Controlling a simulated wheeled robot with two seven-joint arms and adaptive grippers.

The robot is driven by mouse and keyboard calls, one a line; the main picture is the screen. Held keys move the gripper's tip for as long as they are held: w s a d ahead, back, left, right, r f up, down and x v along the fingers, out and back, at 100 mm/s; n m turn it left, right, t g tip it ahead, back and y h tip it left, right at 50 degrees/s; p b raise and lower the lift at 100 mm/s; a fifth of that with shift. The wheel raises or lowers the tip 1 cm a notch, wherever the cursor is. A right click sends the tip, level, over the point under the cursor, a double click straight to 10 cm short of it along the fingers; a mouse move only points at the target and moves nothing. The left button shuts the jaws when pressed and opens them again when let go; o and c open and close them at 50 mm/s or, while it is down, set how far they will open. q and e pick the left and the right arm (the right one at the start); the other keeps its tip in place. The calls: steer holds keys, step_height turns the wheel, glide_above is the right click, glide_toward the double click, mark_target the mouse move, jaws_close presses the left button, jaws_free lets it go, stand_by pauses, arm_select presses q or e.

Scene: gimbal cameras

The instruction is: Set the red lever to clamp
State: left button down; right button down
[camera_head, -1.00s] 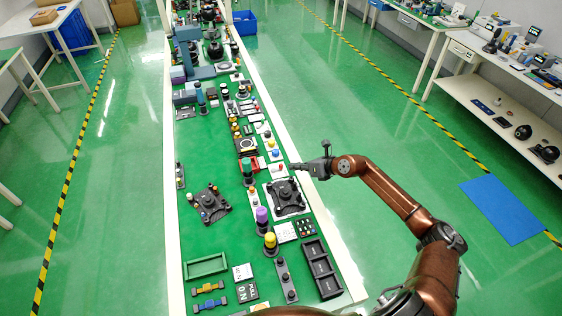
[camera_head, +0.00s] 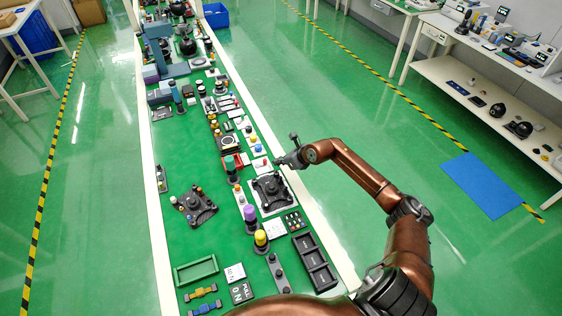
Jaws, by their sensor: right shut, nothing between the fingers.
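My right gripper (camera_head: 279,161) reaches in from the right over the right edge of the long green-topped bench (camera_head: 195,243). Its fingers are shut and empty, with the tips close to a small white panel (camera_head: 261,163) that bears a small reddish part. I cannot tell whether that part is the red lever, or whether the fingertips touch it. A red-edged block (camera_head: 238,160) sits a little further left, beside a dark green knob. No clamp marking is readable at this size. My left gripper is not in view.
Purple (camera_head: 250,213) and yellow (camera_head: 261,237) topped knobs stand nearer. A black tray (camera_head: 316,262) lies at the near right.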

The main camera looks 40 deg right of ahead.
mark_target(267, 164)
steer(key=x, duration=0.4)
steer(key=shift+w+a+f+b, duration=0.1)
steer(key=shift+w+f+b, duration=0.2)
steer(key=shift+w+f, duration=0.1)
